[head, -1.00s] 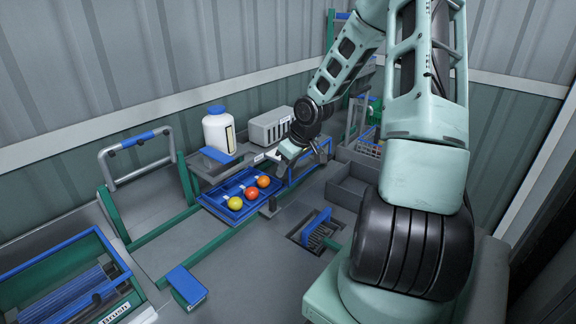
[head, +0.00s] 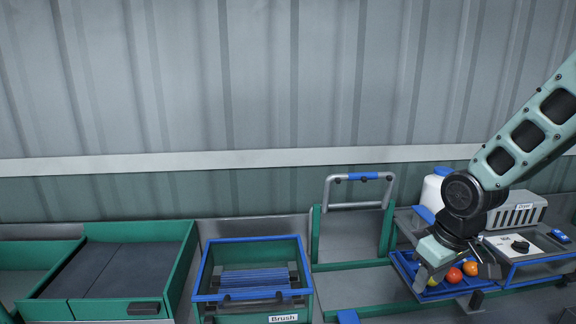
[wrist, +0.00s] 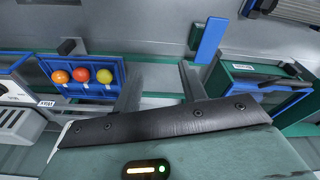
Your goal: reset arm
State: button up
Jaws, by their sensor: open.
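My gripper (head: 457,278) is at the right of the head view, pointing down, and its jaws are open and empty. In that view it overlaps the blue tray (head: 403,266) holding a yellow tomato (head: 432,282), a red tomato (head: 454,275) and an orange tomato (head: 470,268). In the wrist view, two dark fingers (wrist: 161,82) stand apart with nothing between them. There the tray (wrist: 88,93) and its three tomatoes show to the left of the fingers, clear of them. My arm comes in from the right edge.
A green bin labelled Brush (head: 308,288) with a blue rim stands at the middle. A grey handle frame (head: 327,190) rises behind the bench. A white jug (head: 432,190) and a grey dryer box (head: 518,214) stand behind the arm. Green-edged trays (head: 185,250) lie at the left.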

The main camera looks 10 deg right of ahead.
jog(key=s+a+r+n+g+b, duration=0.1)
jog(key=s+a+n+g+b, duration=0.1)
jog(key=s+a, duration=1.7)
jog(key=shift+s+r+n+b, duration=0.35)
jog(key=shift+n+b, duration=0.45)
jog(key=shift+n, duration=0.3)
